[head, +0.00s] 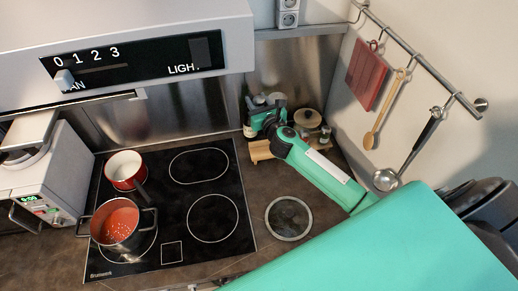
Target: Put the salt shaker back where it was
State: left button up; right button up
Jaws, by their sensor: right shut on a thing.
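My right arm comes in from the lower right, and its gripper (262,122) is at the back corner of the counter, over the left part of a small wooden stand (261,152). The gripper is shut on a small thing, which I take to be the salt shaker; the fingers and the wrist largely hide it. Small containers with greyish tops (275,98) show just behind the gripper. I cannot tell whether the held thing touches the stand. My left gripper is not in view.
A pot with a light lid (307,118) and small jars stand right of the gripper. A glass lid (289,218) lies on the counter. A hob (190,215) with two pots is left. Utensils hang from a wall rail (420,62). The hood (130,40) overhangs the back.

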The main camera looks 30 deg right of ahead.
notch_tip(320, 180, down, 6)
jog(key=shift+r+b, duration=0.15)
jog(key=shift+b, duration=0.55)
jog(key=shift+w+p, duration=0.1)
jog(key=shift+p, duration=0.25)
jog(key=shift+f+b, duration=4.85)
jog(key=shift+f, duration=2.15)
jog(key=shift+f, duration=0.1)
jog(key=shift+f, duration=0.15)
jog(key=o, duration=1)
jog(key=shift+o, duration=0.2)
